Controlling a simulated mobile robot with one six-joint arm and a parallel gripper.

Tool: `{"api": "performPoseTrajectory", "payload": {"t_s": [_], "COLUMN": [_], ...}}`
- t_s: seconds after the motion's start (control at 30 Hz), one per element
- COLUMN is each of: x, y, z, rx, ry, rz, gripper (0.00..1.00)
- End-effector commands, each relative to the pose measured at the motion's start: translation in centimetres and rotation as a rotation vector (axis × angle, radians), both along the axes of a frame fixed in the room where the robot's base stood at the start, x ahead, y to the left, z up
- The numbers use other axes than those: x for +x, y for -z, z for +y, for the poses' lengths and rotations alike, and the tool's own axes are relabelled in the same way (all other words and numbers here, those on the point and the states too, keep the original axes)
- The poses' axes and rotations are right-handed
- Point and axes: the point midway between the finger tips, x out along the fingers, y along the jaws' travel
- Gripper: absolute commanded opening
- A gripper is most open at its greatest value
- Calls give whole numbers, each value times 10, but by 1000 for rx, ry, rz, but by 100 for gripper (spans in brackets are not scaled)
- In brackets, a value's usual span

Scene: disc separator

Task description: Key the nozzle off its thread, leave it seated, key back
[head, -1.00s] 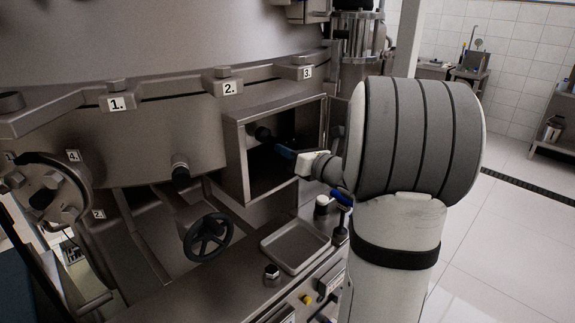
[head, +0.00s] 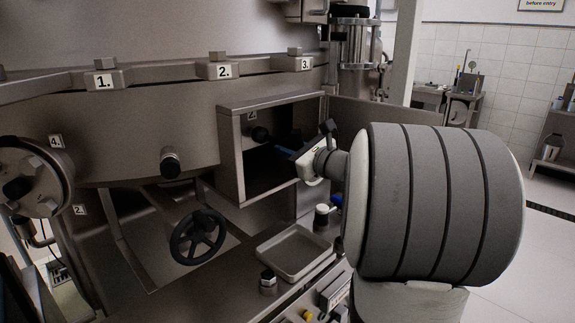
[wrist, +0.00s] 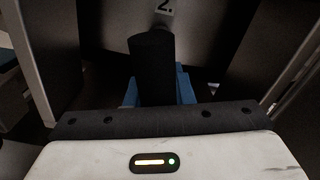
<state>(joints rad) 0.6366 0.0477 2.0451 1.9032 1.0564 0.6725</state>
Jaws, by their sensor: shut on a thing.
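A dark cylinder (wrist: 153,62), seemingly the key's grip, stands between the blue fingers of my gripper (wrist: 158,92) in the wrist view. The gripper is shut on it.
The metal box (head: 229,160) has walls close around my gripper. Below it are a shallow metal tray (head: 284,270), a black handwheel (head: 198,238) and a loose-looking hex fitting (head: 268,278). Numbered clamps line the machine above. Open floor lies at the far right.

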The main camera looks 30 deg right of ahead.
Motion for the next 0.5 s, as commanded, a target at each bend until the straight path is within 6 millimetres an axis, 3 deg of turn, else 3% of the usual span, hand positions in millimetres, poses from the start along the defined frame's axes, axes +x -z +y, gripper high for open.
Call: {"api": "performPoseTrajectory", "payload": {"t_s": [0.17,0.5], "x": [0,0], "y": [5,4], "z": [0,-2], "rx": [-68,-373], "ry": [-2,0], "rz": [-24,-128], "gripper": [0,0]}}
